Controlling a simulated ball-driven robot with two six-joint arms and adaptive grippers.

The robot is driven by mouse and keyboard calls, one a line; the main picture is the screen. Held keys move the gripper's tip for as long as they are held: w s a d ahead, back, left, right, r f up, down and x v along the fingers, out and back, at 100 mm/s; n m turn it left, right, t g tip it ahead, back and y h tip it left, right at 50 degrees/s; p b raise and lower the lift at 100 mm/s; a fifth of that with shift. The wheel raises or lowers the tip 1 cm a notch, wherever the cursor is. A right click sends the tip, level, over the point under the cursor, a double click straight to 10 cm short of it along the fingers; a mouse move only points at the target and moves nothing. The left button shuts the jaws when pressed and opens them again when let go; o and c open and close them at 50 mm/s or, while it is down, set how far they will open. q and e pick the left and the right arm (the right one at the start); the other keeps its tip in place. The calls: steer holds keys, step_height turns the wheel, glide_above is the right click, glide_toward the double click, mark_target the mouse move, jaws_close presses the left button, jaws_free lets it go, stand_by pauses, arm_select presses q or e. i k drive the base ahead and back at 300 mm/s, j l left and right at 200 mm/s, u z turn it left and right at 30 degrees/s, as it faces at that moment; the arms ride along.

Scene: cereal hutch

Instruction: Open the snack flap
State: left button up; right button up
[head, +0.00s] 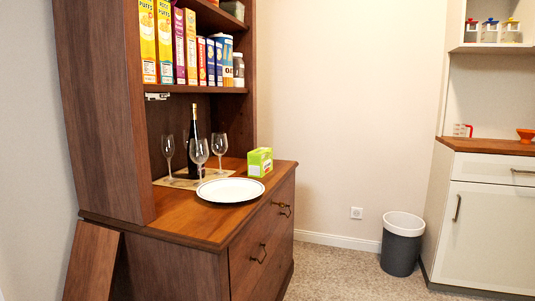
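A dark wood hutch (105,110) stands at the left on a wider lower cabinet. The cabinet's front (238,271) carries two dark metal handles, a nearer one (258,254) and a farther one (285,209), and looks closed. A brown wood panel (92,262) slants at the cabinet's near left side; how it is attached cannot be seen. I cannot tell for sure which panel is the snack flap. Neither of my grippers is in view.
Cereal boxes (190,47) fill the upper shelf. A white plate (230,190), a green box (260,162), wine glasses and a dark bottle (194,143) stand on the cabinet top. A grey bin (402,244) and white cabinet (485,220) are right. Floor between is clear.

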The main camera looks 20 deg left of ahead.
mark_target(260, 150)
steer(key=i+u, duration=0.1)
steer(key=u, duration=0.55)
steer(key=i+l+u, duration=0.8)
steer(key=u, duration=0.15)
